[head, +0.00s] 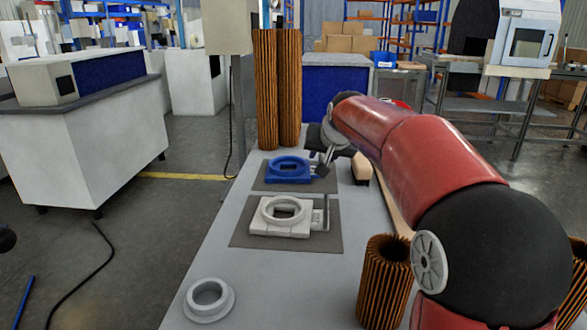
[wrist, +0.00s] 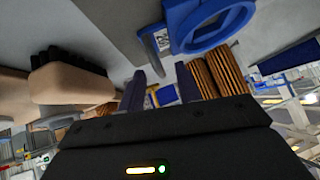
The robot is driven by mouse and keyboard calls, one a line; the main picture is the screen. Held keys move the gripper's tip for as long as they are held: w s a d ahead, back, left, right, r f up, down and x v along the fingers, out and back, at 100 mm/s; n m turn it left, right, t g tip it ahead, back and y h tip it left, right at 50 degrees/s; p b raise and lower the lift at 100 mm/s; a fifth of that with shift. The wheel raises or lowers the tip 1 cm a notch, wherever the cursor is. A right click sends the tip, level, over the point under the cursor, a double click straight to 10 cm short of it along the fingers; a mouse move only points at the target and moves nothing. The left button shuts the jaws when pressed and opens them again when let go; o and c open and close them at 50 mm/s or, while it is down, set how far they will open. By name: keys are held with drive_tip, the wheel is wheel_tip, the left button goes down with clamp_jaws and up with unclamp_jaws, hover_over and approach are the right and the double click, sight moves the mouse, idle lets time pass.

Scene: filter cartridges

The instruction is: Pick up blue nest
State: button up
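The blue nest (head: 288,169) is a flat block with a raised ring, lying on a dark mat (head: 262,184) on the bench. It also shows at the top of the wrist view (wrist: 208,28), with a grey post (wrist: 154,45) at its side. My gripper (head: 322,170) is just right of the blue nest in the head view, partly hidden by its own wrist. In the wrist view its two fingers (wrist: 160,72) stand apart with nothing between them. The fingertips appear close to the post, but I cannot tell whether they touch it. A white nest (head: 268,224) lies nearer on another mat.
Two tall brown pleated filters (head: 278,90) stand behind the blue nest. A shorter pleated filter (head: 384,285) stands at the front right. A white ringed cap (head: 208,299) lies front left. A tan block with dark bristles (wrist: 70,80) is beside my gripper. The bench's front middle is clear.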

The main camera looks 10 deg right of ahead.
drive_tip(key=shift+x, duration=1.35)
clamp_jaws()
